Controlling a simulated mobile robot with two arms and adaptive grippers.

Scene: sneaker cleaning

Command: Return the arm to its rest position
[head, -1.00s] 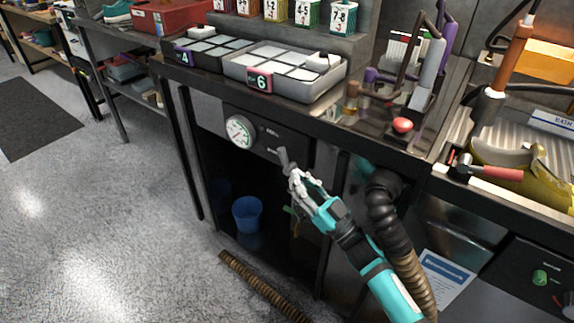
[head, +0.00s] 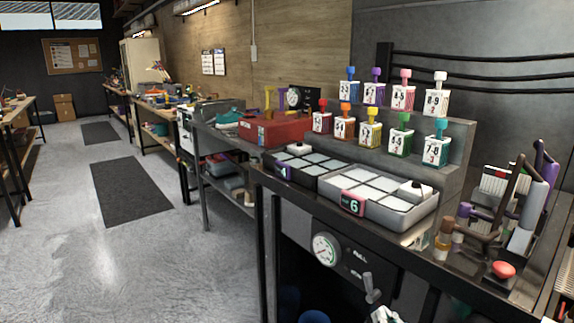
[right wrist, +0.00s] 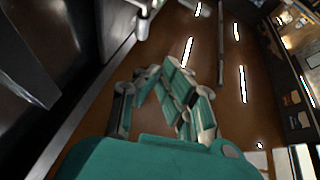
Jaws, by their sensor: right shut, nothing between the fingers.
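My right gripper (head: 385,315) only just shows at the bottom edge of the head view. It is below a grey lever (head: 371,289) on the dark front panel under the bench; I cannot tell whether they touch. The rest of the right arm is cut off in that view. In the right wrist view the teal and grey fingers of the right gripper (right wrist: 160,95) show, shut, with nothing held between them. My left arm and gripper are not in view.
The workbench edge (head: 330,221) runs above the panel with a round gauge (head: 326,250). On the bench stand the grey tray marked 6 (head: 400,213), several coloured-top bottles and a red button (head: 503,269). The grey floor (head: 180,260) at left is open.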

